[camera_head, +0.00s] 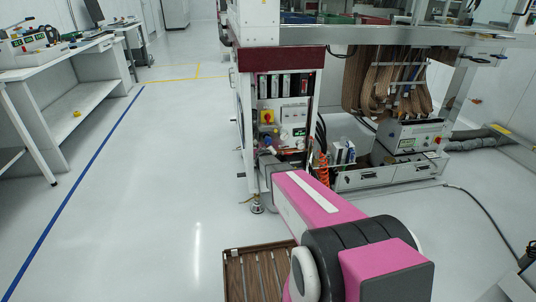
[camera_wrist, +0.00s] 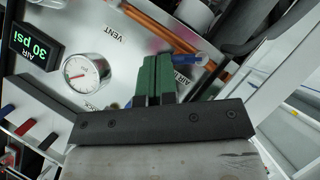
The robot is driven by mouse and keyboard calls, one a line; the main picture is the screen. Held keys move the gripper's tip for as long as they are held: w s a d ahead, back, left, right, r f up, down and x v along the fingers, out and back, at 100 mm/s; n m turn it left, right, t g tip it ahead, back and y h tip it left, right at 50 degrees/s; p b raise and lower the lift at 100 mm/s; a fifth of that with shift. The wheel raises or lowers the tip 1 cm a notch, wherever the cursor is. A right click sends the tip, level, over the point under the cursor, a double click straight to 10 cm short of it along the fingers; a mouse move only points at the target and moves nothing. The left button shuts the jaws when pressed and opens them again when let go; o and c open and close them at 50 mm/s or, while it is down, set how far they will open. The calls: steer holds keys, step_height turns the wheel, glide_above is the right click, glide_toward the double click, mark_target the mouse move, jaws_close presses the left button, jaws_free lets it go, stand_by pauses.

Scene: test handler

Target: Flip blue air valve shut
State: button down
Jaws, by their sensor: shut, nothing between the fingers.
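The blue air valve handle (camera_wrist: 190,59) shows in the wrist view just right of my fingertips, beside a partly hidden "AIR" label. It lies roughly sideways across the picture, with its left end close to the green fingers. My gripper (camera_wrist: 157,62) is shut and empty, its green finger pads together. I cannot tell whether the pads touch the handle. In the head view my arm reaches to the lower front panel (camera_head: 293,114) of the machine; the fingertips and valve are too small or hidden there.
In the wrist view a round gauge (camera_wrist: 84,73) and a "30 psi" display (camera_wrist: 35,46) sit left of my fingers. A copper pipe (camera_wrist: 160,27) and dark hoses (camera_wrist: 255,25) run near the valve. A wooden slatted pallet (camera_head: 248,262) lies on the floor; floor at left is clear.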

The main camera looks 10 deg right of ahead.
steer(key=shift+d+f+m+y, duration=0.25)
steer(key=shift+m+y, duration=0.25)
steer(key=shift+y, duration=0.05)
steer(key=shift+d+f+m+y, duration=0.25)
steer(key=shift+m+y, duration=0.25)
steer(key=shift+y, duration=0.05)
steer(key=shift+a, duration=0.15)
steer(key=shift+a+f, duration=0.35)
steer(key=shift+a, duration=0.25)
steer(key=v, duration=1.4)
steer(key=shift+a, duration=0.25)
